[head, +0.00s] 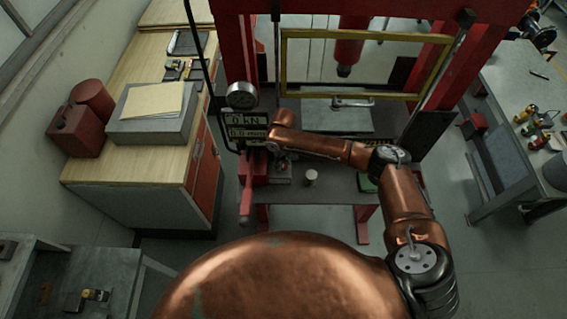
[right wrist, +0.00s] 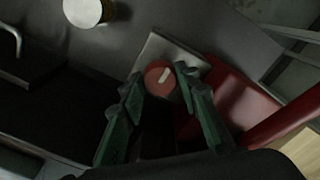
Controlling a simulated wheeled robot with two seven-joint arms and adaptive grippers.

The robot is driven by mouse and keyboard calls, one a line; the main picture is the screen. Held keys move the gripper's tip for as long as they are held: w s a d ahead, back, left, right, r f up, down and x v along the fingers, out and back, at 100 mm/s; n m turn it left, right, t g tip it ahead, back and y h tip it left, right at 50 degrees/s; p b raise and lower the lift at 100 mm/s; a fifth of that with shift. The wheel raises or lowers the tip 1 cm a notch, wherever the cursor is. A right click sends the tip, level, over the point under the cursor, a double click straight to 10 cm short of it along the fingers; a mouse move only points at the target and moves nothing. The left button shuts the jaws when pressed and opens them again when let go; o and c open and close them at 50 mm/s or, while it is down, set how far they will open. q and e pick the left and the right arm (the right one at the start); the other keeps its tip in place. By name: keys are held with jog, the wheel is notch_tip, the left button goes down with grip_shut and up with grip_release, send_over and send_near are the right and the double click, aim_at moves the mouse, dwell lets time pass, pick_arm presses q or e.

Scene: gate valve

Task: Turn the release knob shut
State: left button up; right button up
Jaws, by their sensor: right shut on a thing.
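The release knob (right wrist: 160,78) is a round red knob with a white mark on its face, in the right wrist view. It sits on a small grey metal block beside red press parts. My right gripper (right wrist: 157,82) has its green fingers shut on the knob, one finger on each side. In the head view my copper right arm reaches across to the left, and its gripper (head: 268,150) is by the press's left post, below the gauge. The knob is hidden by the arm there. My left gripper is not in view.
The red press frame (head: 237,45) carries a round gauge (head: 241,95) and a yellow-framed guard (head: 283,62). A small pale cup (head: 311,177) stands on the press's grey shelf. A wooden bench (head: 125,170) stands left, a grey table (head: 520,80) right.

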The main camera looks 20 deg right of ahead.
aim_at(283, 164)
jog(key=o, duration=0.9)
jog(key=shift+w+r, duration=0.15)
jog(key=shift+r, duration=0.05)
jog(key=shift+c, duration=0.2)
jog(key=shift+f, duration=0.1)
notch_tip(283, 164, up, 12)
